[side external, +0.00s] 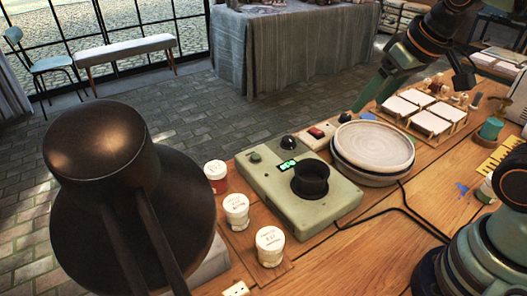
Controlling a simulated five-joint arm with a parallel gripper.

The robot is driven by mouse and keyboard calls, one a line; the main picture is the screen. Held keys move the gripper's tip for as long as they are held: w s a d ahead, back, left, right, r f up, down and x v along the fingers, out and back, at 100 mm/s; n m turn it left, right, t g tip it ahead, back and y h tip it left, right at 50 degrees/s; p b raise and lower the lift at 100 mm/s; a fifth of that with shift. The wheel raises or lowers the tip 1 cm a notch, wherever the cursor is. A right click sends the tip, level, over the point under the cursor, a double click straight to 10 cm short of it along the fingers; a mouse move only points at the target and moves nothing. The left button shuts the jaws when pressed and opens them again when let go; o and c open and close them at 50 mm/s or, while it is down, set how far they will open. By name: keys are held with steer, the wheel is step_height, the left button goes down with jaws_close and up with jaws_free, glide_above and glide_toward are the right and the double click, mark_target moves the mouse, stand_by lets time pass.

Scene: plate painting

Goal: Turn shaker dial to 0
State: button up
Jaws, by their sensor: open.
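The shaker appears to be the pale green box (258,178) in the middle of the side external view, with a black cup-shaped holder (311,178) on top and a small lit green display (287,167).
Stacked round plates (372,150) stand right of the shaker. White tiles (433,121) lie in a wooden rack. A black cable (385,211) crosses the table.

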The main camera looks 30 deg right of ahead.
steer(key=w+r+m+g, duration=0.1)
steer(key=w+m, duration=0.1)
steer(key=w, duration=0.4)
steer(key=m+g, duration=0.4)
glide_above(289, 139)
step_height(289, 139, down, 10)
steer(key=r, duration=0.1)
step_height(289, 139, down, 12)
steer(key=shift+w+r, duration=0.1)
jaws_close()
